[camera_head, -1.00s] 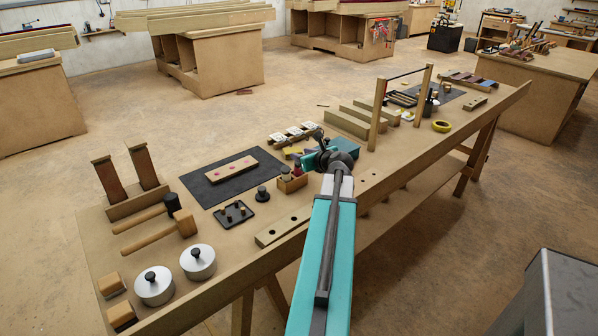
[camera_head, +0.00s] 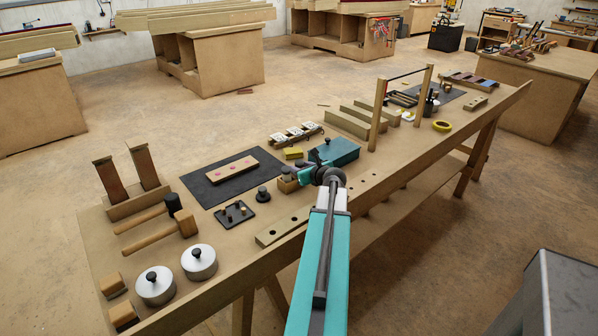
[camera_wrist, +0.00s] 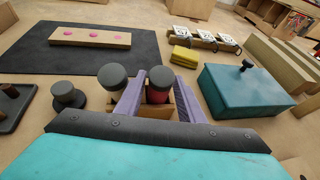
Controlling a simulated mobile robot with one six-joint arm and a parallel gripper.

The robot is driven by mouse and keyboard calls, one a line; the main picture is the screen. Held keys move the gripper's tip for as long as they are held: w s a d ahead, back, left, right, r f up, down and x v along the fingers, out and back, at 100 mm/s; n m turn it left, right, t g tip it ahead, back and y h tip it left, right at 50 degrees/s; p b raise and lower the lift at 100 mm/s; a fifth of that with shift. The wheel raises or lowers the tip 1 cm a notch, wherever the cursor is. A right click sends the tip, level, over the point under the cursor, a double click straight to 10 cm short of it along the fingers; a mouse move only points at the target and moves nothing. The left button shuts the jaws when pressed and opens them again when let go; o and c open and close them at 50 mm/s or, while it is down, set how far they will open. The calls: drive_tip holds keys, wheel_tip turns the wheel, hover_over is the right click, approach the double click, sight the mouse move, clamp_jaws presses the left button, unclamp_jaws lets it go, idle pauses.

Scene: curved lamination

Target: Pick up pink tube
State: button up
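The pink tube (camera_wrist: 158,96) has a dark grey cap and stands upright in a small wooden holder (camera_head: 288,187). A pale tube (camera_wrist: 116,90) with a similar cap stands to its left. In the wrist view, the purple fingers of my gripper (camera_wrist: 159,84) are on either side of the pink tube. The left finger lies between the two tubes, and the right finger is beyond the pink one. The fingers look open, with narrow gaps beside the cap. In the head view, my arm and gripper hide the pink tube.
A teal box (camera_wrist: 243,103) with a dark knob is to the right. A yellow block (camera_wrist: 184,57) lies behind. A dark mat (camera_wrist: 40,66) holds a wooden strip (camera_wrist: 90,38) with pink spots. A round dark-knobbed piece (camera_wrist: 67,95) stands left of the holder.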

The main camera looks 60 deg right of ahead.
idle(0.3)
drive_tip(key=shift+p+x, duration=0.45)
drive_tip(key=shift+x, duration=2.05)
clamp_jaws()
drive_tip(key=shift+r, duration=0.1)
wheel_tip(320, 180, up, 10)
drive_tip(key=shift+b, duration=0.35)
drive_tip(key=shift+f+p, duration=0.2)
drive_tip(key=shift+p, duration=0.1)
